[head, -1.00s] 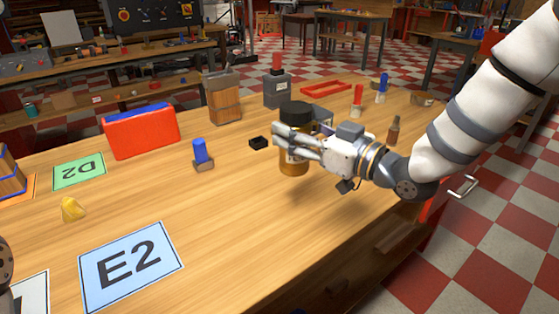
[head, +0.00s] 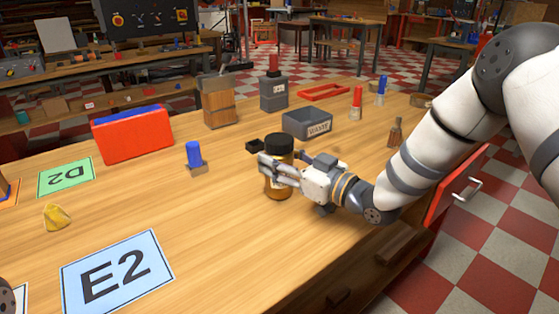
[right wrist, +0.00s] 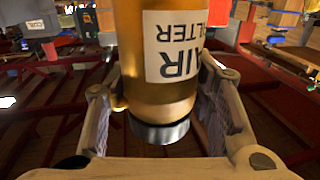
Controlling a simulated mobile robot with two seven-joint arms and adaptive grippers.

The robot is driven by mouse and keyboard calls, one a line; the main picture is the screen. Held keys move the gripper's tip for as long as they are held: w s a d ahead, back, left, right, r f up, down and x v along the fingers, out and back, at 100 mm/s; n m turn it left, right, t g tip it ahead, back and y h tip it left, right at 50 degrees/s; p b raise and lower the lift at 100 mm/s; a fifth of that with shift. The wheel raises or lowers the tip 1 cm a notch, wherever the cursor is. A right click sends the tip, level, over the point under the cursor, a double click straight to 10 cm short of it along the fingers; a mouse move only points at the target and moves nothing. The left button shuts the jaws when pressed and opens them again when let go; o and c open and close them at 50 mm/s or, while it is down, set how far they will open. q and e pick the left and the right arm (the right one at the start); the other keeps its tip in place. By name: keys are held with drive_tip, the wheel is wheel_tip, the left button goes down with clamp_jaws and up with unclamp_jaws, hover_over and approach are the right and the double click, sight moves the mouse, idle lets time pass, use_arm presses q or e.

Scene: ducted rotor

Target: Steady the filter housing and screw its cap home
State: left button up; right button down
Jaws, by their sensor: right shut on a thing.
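The filter housing (head: 277,186) is an amber jar with a dark top (head: 279,144), upright near the middle of the workbench. My right gripper (head: 277,172) comes from the right and is shut around its body. In the head view its base looks down at the bench top, though I cannot be sure of contact. In the right wrist view the housing (right wrist: 158,85) sits between the fingers, its "AIR FILTER" label upside down and a dark metallic end pointing towards the bottom of the picture. My left gripper is out of view.
A blue-topped peg (head: 194,156), a red box (head: 133,138) and an E2 card (head: 118,275) are to the left.

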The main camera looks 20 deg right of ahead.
drive_tip(key=shift+r, duration=0.1)
drive_tip(key=c, duration=0.7)
unclamp_jaws()
drive_tip(key=shift+f, duration=0.25)
drive_tip(key=shift+c, duration=0.2)
drive_tip(key=shift+r, duration=0.2)
drive_tip(key=p+v, duration=0.1)
drive_tip(key=v, duration=1.1)
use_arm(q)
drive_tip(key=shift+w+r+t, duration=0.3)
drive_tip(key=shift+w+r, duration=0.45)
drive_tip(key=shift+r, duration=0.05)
use_arm(e)
drive_tip(key=shift+f, duration=0.1)
